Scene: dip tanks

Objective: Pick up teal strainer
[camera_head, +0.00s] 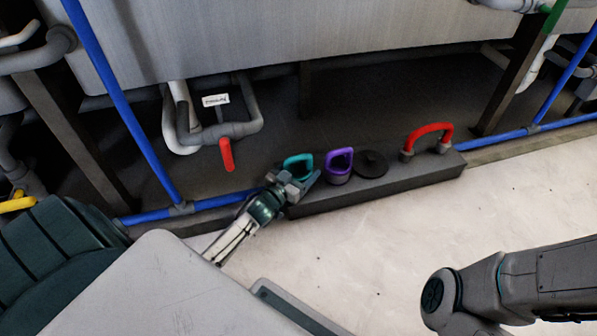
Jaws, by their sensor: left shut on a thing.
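The teal strainer (299,161) shows its looped handle at the left end of a long dark grey block (410,182). My left gripper (293,184) is at the strainer, shut on its lower part; the gripper hides the strainer's lower portion. I cannot tell whether the strainer still touches the block. My right arm shows at the lower right, but its fingertips are not in view.
A purple-handled strainer (339,161) stands close to the right of the teal one. Beyond it are a round black lid (371,164) and a red handle (428,132). A red valve lever (226,154) hangs behind to the left. Blue pipes (225,199) run nearby. Pale floor lies in front.

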